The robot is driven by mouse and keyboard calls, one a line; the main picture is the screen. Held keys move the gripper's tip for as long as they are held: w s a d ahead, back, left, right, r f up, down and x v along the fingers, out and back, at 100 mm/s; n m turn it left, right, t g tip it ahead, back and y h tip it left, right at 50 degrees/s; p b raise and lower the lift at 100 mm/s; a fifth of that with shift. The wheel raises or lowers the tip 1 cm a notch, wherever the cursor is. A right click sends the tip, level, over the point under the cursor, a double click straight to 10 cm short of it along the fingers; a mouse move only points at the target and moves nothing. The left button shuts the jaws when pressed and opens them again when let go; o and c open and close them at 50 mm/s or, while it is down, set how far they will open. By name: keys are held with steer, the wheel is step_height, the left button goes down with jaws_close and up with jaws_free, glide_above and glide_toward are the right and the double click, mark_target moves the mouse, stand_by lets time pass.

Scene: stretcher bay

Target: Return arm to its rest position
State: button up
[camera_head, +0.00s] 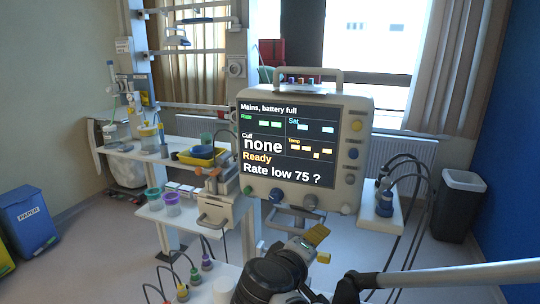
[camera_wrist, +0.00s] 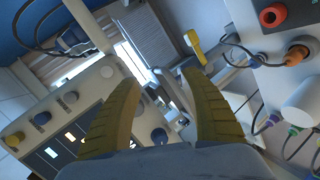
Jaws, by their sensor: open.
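My gripper (camera_head: 319,247) is at the end of my dark arm, low in the head view, just below the front of the patient monitor (camera_head: 361,112). Its two yellow fingers stand apart in the wrist view (camera_wrist: 162,82), with nothing held between them. The monitor's screen reads "Mains, battery full", "Cuff none", "Ready" and "Rate low 75 ?". The monitor's knobbed front also shows at the left of the wrist view (camera_wrist: 78,92), beside the left finger. Whether a finger touches anything cannot be told.
A side shelf (camera_head: 370,218) with cabled plugs is right of the monitor. A shelf (camera_head: 122,151) at left bears a yellow tray (camera_head: 203,160). A pale rail (camera_head: 450,275) crosses the lower right. A grey bin (camera_head: 459,205) and blue paper bin (camera_head: 28,222) stand on the floor.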

steer(key=s+d+f+m+g+y+b, duration=0.1)
steer(key=s+d+f+m+y, duration=0.1)
steer(key=s, duration=0.3)
steer(key=s+d+f+m+g+y, duration=0.2)
steer(key=s+d+f+m, duration=0.1)
steer(key=s+d, duration=0.1)
steer(key=s+d+f+m+g+y+b, duration=0.1)
steer(key=s+d+f+m+y, duration=0.1)
steer(key=s, duration=0.5)
steer(key=shift+d+f+m+g+b, duration=0.3)
steer(key=shift+d+f+m, duration=0.45)
steer(key=shift+d+m, duration=0.05)
